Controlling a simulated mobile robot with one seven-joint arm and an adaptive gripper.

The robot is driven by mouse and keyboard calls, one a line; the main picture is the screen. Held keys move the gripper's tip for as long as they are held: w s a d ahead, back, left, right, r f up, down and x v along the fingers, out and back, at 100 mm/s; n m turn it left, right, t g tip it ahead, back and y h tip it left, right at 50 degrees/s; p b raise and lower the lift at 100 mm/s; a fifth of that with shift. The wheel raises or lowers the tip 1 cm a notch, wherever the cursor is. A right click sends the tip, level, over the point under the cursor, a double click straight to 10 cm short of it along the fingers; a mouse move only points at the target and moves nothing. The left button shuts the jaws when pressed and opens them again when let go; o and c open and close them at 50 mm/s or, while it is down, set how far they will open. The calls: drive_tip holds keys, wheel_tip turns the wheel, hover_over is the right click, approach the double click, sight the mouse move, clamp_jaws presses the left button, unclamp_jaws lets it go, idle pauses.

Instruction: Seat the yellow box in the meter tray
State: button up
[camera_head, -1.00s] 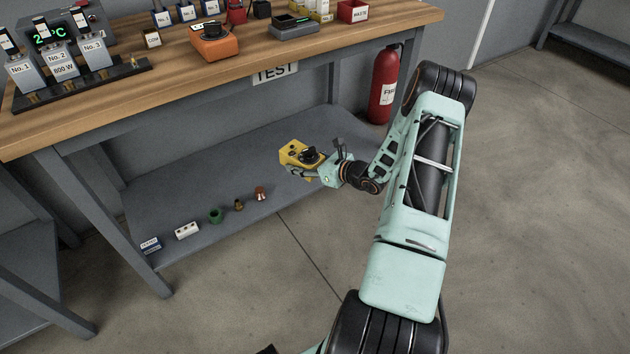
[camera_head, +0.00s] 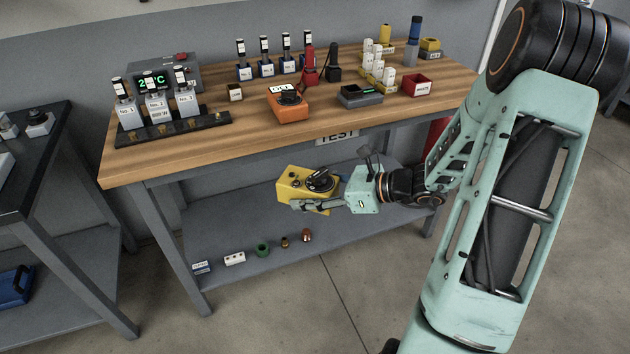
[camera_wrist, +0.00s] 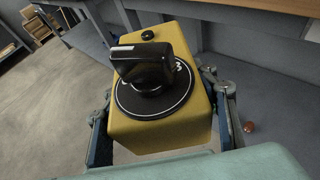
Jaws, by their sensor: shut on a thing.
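The yellow box (camera_head: 295,184) has a black round dial with a raised knob on its face. My gripper (camera_head: 322,197) is shut on it and holds it in front of the bench, below the tabletop edge and above the lower shelf. In the wrist view the yellow box (camera_wrist: 160,120) fills the middle, with a finger on each side and the knob facing the camera.
The wooden tabletop (camera_head: 215,150) also carries a heater rack (camera_head: 172,128), several bottles, and a red waste bin (camera_head: 416,86). Small parts, among them a green ring (camera_head: 262,249), lie along the lower shelf (camera_head: 222,227). A dark side bench (camera_head: 40,170) stands at left.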

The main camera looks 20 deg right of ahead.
sight(304, 187)
drive_tip(key=r+p, duration=0.4)
drive_tip(key=p, duration=0.2)
drive_tip(key=s+r+p, duration=0.1)
drive_tip(key=r+p, duration=0.3)
drive_tip(key=p, duration=0.1)
drive_tip(key=r+p, duration=0.4)
drive_tip(key=p, duration=0.2)
drive_tip(key=shift+s+a+r+p, duration=0.35)
drive_tip(key=shift+s+a+r, duration=0.05)
drive_tip(key=shift+r, duration=0.15)
drive_tip(key=shift+a+p, duration=0.3)
drive_tip(key=shift+p, duration=0.1)
